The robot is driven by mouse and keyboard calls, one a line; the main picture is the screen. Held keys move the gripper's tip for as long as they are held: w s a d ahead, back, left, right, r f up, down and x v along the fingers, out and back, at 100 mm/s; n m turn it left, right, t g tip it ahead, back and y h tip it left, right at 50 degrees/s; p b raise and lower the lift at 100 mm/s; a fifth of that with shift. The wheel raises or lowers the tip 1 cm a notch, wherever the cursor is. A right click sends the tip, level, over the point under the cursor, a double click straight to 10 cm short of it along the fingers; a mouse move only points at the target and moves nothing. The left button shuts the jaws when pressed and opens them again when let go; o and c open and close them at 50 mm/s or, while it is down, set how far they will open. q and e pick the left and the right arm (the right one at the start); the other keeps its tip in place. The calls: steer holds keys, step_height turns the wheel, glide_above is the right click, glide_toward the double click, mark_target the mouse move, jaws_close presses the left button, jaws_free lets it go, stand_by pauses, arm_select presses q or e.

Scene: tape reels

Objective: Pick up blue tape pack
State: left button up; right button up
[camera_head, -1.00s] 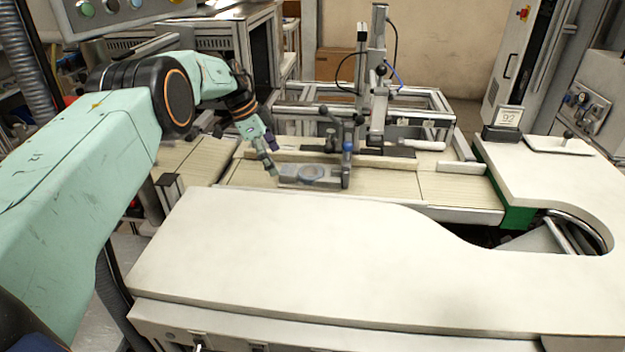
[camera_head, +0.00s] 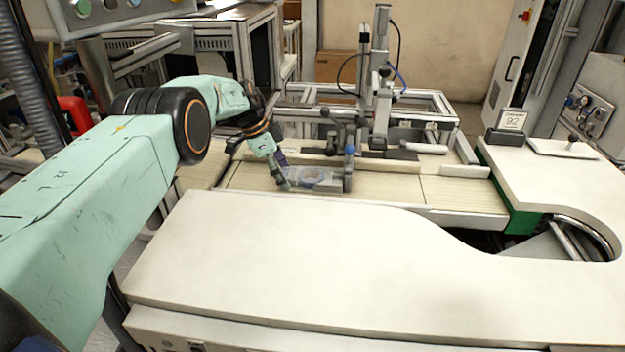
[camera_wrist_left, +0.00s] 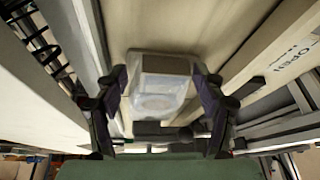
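The blue tape pack (camera_head: 318,178), a flat clear pack with a pale blue ring in it, lies on the conveyor beside a metal stop. My left gripper (camera_head: 287,176) is down at the pack's left end in the head view. In the left wrist view the pack (camera_wrist_left: 160,88) looks whitish and see-through, with a brown-grey band at its far end. There my left gripper (camera_wrist_left: 162,80) is open, with one dark finger on each side of the pack. Whether the fingertips touch it is hard to tell. My right gripper is not in view.
A metal post with a blue-knobbed clamp (camera_head: 350,150) stands right beside the pack. A rail (camera_head: 345,157) runs behind it. The white curved counter (camera_head: 300,260) lies in front. The conveyor (camera_head: 460,193) to the right is clear.

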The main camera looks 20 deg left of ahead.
arm_select(q)
steer(key=shift+d+r, duration=0.1)
steer(key=shift+d, duration=0.1)
steer(key=c, duration=0.9)
steer(key=shift+a, duration=0.1)
steer(key=shift+s+a+r, duration=0.1)
steer(key=shift+a+r, duration=0.1)
steer(key=shift+a, duration=0.05)
steer(key=s+a+r, duration=0.1)
steer(key=s+a+r+p, duration=0.1)
steer(key=a, duration=0.1)
steer(key=s+a+r, duration=0.1)
steer(key=a+r, duration=0.1)
steer(key=shift+s+a, duration=0.15)
steer(key=shift+s+a+r+p, duration=0.35)
steer(key=shift+a+r+p, duration=0.05)
steer(key=shift+a+p, duration=0.2)
steer(key=shift+s+a+r+p, duration=0.35)
steer(key=shift+a+r+p, duration=0.05)
steer(key=shift+a+p, duration=0.15)
steer(key=shift+s+a+r+p, duration=0.3)
steer(key=shift+s+a+p, duration=0.1)
steer(key=shift+a+p, duration=0.3)
steer(key=shift+s+a+r+p, duration=0.35)
steer(key=shift+a+p, duration=0.25)
steer(key=shift+p, duration=0.15)
steer(key=shift+s+a+r+p, duration=0.3)
steer(key=shift+s+a+p, duration=0.1)
steer(key=shift+a+p, duration=0.3)
